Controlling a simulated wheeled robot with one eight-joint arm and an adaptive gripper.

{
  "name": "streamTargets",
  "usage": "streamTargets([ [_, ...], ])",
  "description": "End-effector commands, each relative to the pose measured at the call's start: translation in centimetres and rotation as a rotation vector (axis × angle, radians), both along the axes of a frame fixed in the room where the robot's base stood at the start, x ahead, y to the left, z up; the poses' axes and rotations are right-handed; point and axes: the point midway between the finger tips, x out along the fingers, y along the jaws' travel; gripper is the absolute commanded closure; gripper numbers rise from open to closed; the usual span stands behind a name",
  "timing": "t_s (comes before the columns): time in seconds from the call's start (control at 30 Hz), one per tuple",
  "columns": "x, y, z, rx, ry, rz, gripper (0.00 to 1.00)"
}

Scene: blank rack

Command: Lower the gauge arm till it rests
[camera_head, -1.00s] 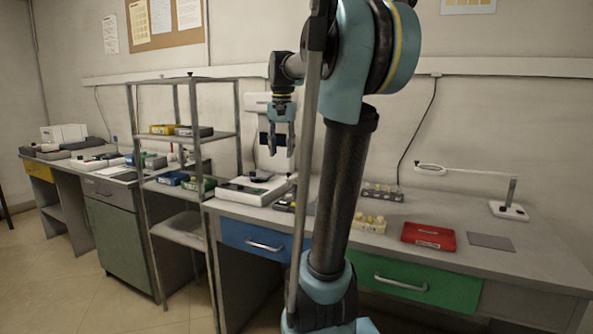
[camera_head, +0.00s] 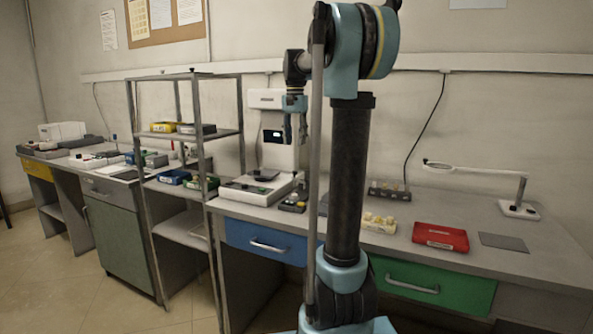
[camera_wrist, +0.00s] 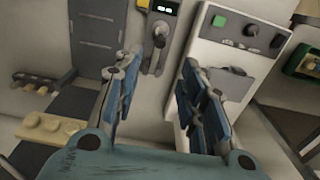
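My gripper (camera_head: 295,133) is in the air above the bench, in front of the white instrument (camera_head: 257,190) with a tall column and small display. In the wrist view, my gripper (camera_wrist: 161,66) has its two blue-padded fingers spread, with nothing between them. Beyond the fingertips is a small dark unit with a lit green readout (camera_wrist: 162,8) and a dark lever-like part (camera_wrist: 157,50). This may be the gauge arm, but I cannot tell for sure, nor whether it is raised. No contact with the gripper shows.
A white panel (camera_wrist: 213,55) with a green button and black knobs is beside the right finger. A cream block with pegs (camera_head: 378,222), a red case (camera_head: 440,237) and a ring lamp (camera_head: 521,209) stand to the right. A metal shelf (camera_head: 189,134) is at left.

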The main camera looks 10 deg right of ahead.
Motion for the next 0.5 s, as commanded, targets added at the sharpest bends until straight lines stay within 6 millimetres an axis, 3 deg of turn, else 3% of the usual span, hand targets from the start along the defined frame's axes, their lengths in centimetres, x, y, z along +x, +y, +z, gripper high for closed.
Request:
streamTargets([
  [0.5, 0.0, 0.1, -8.9, 0.000, 0.000, 0.001, 0.62],
])
